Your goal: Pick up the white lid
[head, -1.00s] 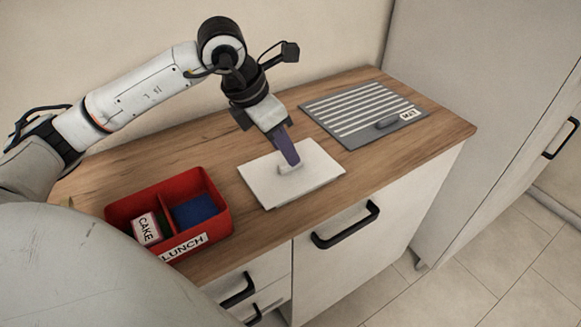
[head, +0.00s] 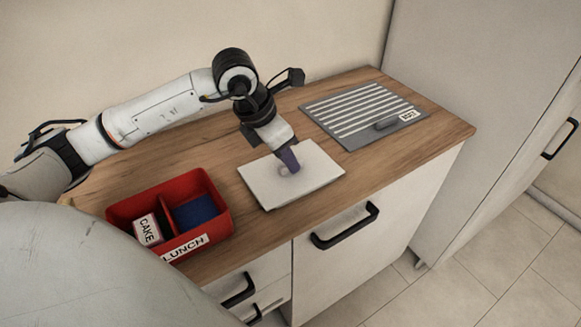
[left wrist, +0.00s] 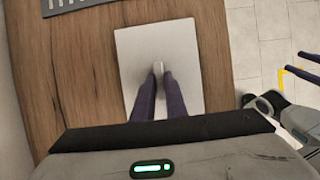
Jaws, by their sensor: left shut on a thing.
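The white lid (head: 313,172) is a flat rectangular plate with a small raised handle, lying level at the middle of the wooden counter. In the left wrist view the lid (left wrist: 185,45) shows its pale handle (left wrist: 157,66) between two purple fingers. My left gripper (head: 288,168) reaches down from above and is shut on the handle; it also shows in the left wrist view (left wrist: 158,77). I see no clear gap under the lid. My right gripper (left wrist: 296,62) shows only at the right edge of the left wrist view, fingers apart and empty, away from the counter.
A red lunch box (head: 222,218) with a cake box (head: 147,229) and a blue item (head: 195,210) stands left of the lid. A grey slatted panel (head: 350,140) with a dark handle lies behind right. The counter's front edge is close to the lid.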

